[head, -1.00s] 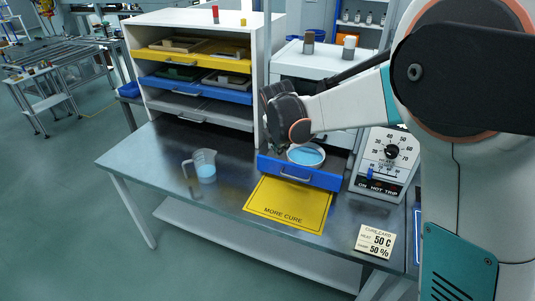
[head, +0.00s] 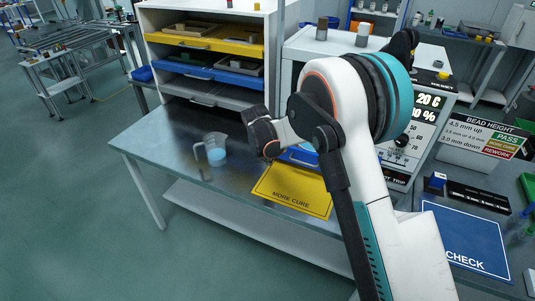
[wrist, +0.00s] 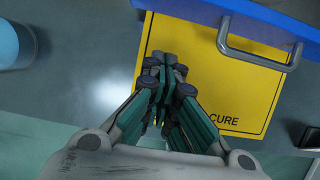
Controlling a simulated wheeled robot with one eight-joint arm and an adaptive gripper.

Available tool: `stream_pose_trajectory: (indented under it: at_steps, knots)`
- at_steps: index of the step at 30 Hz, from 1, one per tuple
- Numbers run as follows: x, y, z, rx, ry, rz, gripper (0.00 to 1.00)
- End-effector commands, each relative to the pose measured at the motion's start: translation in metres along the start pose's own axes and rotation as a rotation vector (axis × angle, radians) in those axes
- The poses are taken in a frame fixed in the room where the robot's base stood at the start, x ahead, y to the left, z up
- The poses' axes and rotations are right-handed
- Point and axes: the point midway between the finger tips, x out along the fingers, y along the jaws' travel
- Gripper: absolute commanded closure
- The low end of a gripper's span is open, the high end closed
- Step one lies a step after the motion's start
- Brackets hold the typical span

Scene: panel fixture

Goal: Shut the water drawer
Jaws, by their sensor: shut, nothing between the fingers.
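The water drawer's blue front (wrist: 270,20) with its grey bar handle (wrist: 262,52) lies along the top right of the wrist view, beside the yellow mat. In the head view my arm covers most of the drawer; only a strip of its blue front (head: 300,155) shows. The dish of blue water inside is hidden now, and how far the drawer stands out cannot be told. My gripper (wrist: 166,68) has its fingers together and empty over the yellow mat, left of and apart from the handle.
A yellow MORE CURE mat (head: 292,192) lies on the metal bench. A clear jug of blue liquid (head: 212,150) stands left of it. A shelf unit with coloured drawers (head: 205,60) is behind. A dial panel and blue CHECK mat (head: 465,240) are right.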

Motion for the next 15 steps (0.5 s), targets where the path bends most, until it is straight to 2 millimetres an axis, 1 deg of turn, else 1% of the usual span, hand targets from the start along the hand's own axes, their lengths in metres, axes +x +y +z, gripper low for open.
stream_pose_trajectory:
  at_steps: [1,4,6,9,15]
  knots:
    - [0.013,0.000,-0.001,0.001,0.000,0.000,1.00]
    - [0.030,0.000,-0.001,0.000,0.000,0.000,1.00]
    - [0.032,0.000,0.013,0.002,0.000,0.000,1.00]
    - [0.035,0.000,0.025,0.002,0.000,0.000,1.00]
    - [0.039,0.000,0.036,0.000,0.000,0.001,1.00]
